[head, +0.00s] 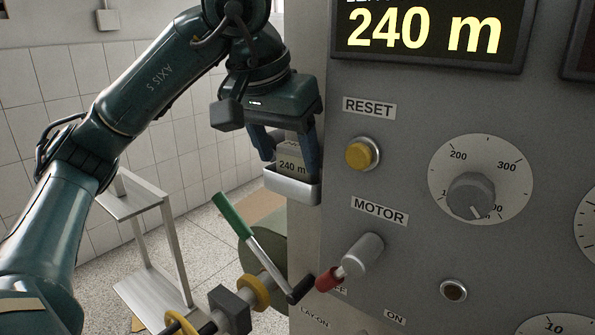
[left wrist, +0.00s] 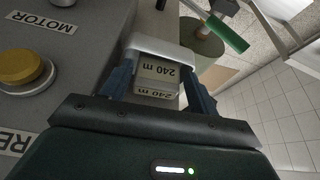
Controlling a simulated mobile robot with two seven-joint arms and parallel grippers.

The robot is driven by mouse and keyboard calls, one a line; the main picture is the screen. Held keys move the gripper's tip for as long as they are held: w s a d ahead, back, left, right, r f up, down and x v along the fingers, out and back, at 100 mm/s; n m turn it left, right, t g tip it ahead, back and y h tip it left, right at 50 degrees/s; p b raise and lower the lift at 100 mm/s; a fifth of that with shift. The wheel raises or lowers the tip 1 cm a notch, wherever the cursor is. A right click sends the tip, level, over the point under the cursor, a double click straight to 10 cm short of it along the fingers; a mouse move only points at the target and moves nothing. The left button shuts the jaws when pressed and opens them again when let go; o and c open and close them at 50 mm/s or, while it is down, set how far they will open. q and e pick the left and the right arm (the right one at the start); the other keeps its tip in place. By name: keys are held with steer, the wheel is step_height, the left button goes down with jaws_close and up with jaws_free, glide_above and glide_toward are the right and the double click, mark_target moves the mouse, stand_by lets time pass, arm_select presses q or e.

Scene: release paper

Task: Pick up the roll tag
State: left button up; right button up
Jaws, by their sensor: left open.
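The roll tags, beige and printed "240 m" (head: 292,166), stand in a small pale metal holder (head: 291,189) on the side of the grey machine. In the left wrist view, two tag faces (left wrist: 156,72) show one behind the other, with the holder's white rim (left wrist: 160,47) beyond. My left gripper (head: 288,160) is open and points down over the holder. Its blue fingers are on either side of the tags; whether they touch is unclear. My right gripper is out of view.
The machine panel (head: 400,130) is close to the right of my left gripper, with a yellow reset button (head: 362,153) and a red-tipped motor lever (head: 350,262). A green-handled crank (head: 234,216) is below the holder. A metal stand (head: 150,285) is at left.

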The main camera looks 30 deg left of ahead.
mark_target(292, 163)
arm_select(q)
steer(key=x, duration=0.3)
steer(key=shift+w+r+p, duration=0.15)
steer(key=shift+w+p, duration=0.05)
steer(key=shift+p, duration=0.1)
steer(key=shift+w+f, duration=0.1)
steer(key=shift+f, duration=0.35)
steer(key=c, duration=0.6)
steer(key=shift+r, duration=0.1)
